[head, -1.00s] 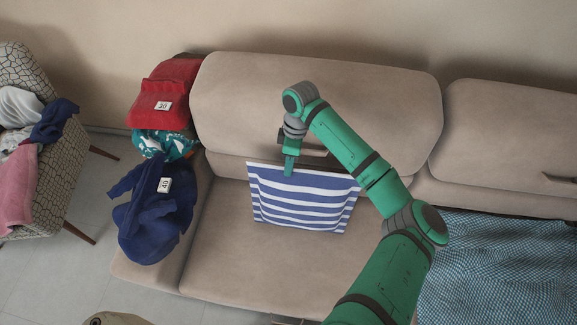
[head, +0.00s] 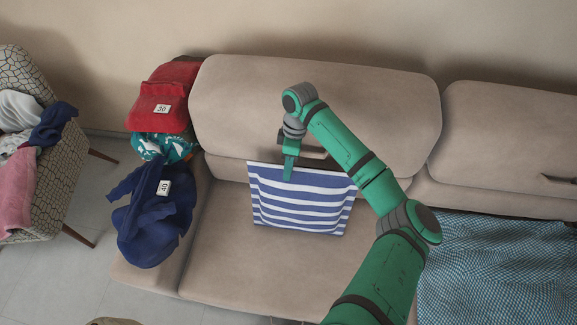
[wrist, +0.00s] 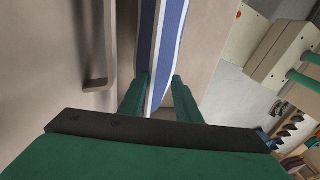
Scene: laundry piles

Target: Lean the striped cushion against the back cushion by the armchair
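The blue-and-white striped cushion (head: 300,208) stands nearly upright on the left part of the sofa seat, in front of the left back cushion (head: 345,90), the one nearer the armchair (head: 62,165). Whether it touches the back cushion is hard to tell. My gripper (head: 289,172) is at the cushion's top edge, left of its middle. In the wrist view, the striped cushion (wrist: 165,45) runs between the two fingers of my gripper (wrist: 161,82), which look closed on its edge. The arm hides the cushion's top right corner in part.
Folded red (head: 165,97) and teal (head: 165,146) laundry and a dark blue garment (head: 155,215) with number tags lie on the left sofa arm. A blue checked cloth (head: 495,270) covers the right seat. The seat in front of the striped cushion is clear.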

